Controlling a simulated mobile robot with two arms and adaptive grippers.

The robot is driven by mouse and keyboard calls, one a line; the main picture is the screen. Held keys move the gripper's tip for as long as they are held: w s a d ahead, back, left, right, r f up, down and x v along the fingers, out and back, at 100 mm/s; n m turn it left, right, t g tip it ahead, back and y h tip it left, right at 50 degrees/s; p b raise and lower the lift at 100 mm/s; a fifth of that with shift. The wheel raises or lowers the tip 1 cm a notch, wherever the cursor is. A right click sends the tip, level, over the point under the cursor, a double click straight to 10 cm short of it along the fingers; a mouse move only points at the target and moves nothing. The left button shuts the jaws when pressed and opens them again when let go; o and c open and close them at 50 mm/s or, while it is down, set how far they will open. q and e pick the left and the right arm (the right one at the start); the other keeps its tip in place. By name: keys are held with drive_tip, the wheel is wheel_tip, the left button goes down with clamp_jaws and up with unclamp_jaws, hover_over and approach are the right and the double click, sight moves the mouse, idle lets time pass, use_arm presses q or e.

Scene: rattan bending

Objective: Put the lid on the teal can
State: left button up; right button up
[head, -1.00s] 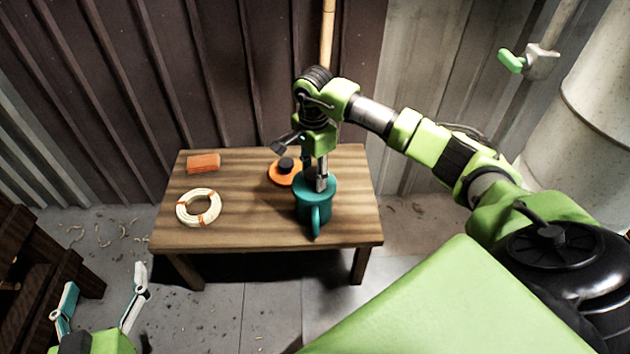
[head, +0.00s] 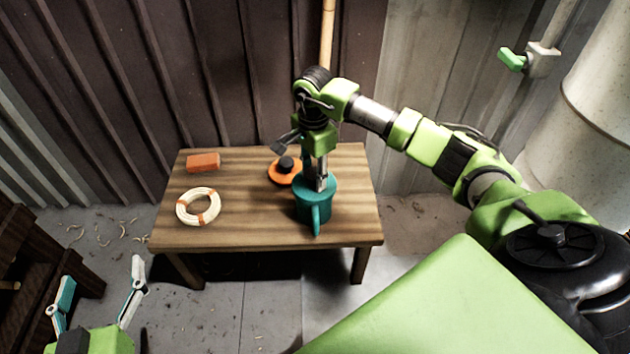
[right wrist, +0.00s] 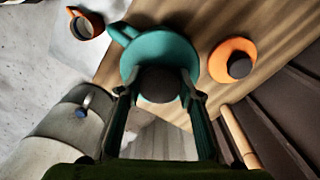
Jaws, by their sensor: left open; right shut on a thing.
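The teal can (head: 305,212) stands upright on the table, its handle facing me; it also shows in the right wrist view (right wrist: 122,34). A teal lid (head: 328,184) with a dark knob (right wrist: 159,86) covers the can's top, and I cannot tell whether it is fully seated. My right gripper (head: 322,184) points down from above, shut on the lid's knob; its fingers also show in the right wrist view (right wrist: 160,80). My left gripper (head: 98,290) is open and empty, low at the left, away from the table.
An orange lid (head: 279,177) with a dark knob lies just behind the can on the wooden table (head: 250,225). A rattan coil (head: 180,208) and an orange block (head: 203,162) are at the left. The right wrist view shows an orange mug (right wrist: 92,21) off the table.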

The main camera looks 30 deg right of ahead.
idle(0.4)
drive_tip(key=o, duration=1.2)
drive_tip(key=o, duration=0.6)
drive_tip(key=shift+c, duration=0.2)
